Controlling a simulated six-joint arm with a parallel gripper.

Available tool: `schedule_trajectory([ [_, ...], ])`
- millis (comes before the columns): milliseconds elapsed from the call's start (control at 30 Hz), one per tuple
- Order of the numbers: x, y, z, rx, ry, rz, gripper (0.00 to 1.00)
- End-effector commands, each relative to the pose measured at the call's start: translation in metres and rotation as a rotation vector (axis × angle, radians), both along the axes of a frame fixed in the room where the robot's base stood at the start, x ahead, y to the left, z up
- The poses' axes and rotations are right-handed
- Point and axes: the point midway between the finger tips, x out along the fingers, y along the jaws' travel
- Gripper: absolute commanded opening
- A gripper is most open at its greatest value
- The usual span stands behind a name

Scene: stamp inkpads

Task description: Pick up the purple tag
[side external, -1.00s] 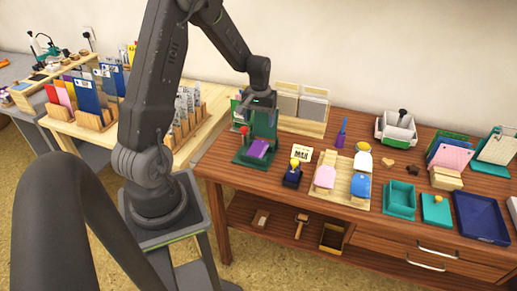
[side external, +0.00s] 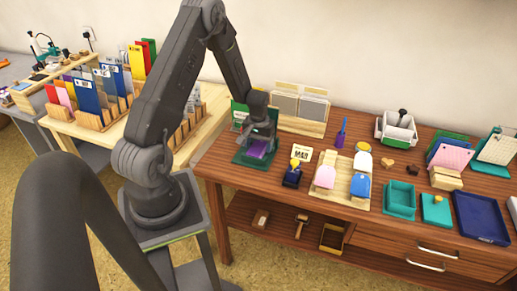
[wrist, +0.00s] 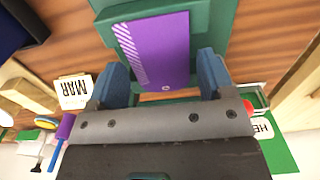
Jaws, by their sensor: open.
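The purple tag (wrist: 158,50) lies flat on a green stand (wrist: 213,20) and has white diagonal stripes along one side. In the side view the tag (side external: 258,149) shows only partly below my gripper (side external: 258,136), at the left end of the wooden table. In the wrist view my gripper (wrist: 160,82) is open, with one blue-grey finger on each side of the tag's near end. The fingers look apart from the tag. I cannot tell the exact height of the fingertips above it.
A wooden rack with grey pads (side external: 301,106) is behind. A purple-handled tool (side external: 341,133) stands farther right.

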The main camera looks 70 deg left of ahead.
Motion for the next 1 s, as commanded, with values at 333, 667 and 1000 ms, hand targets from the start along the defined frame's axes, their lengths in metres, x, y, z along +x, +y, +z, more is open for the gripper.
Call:
schedule_trajectory([
  [333,0.000,0.000,0.001,0.000,0.000,0.000,0.52],
  [667,0.000,0.000,0.001,0.000,0.000,0.000,0.35],
  [1000,0.001,0.000,0.025,0.002,-0.002,0.000,0.35],
])
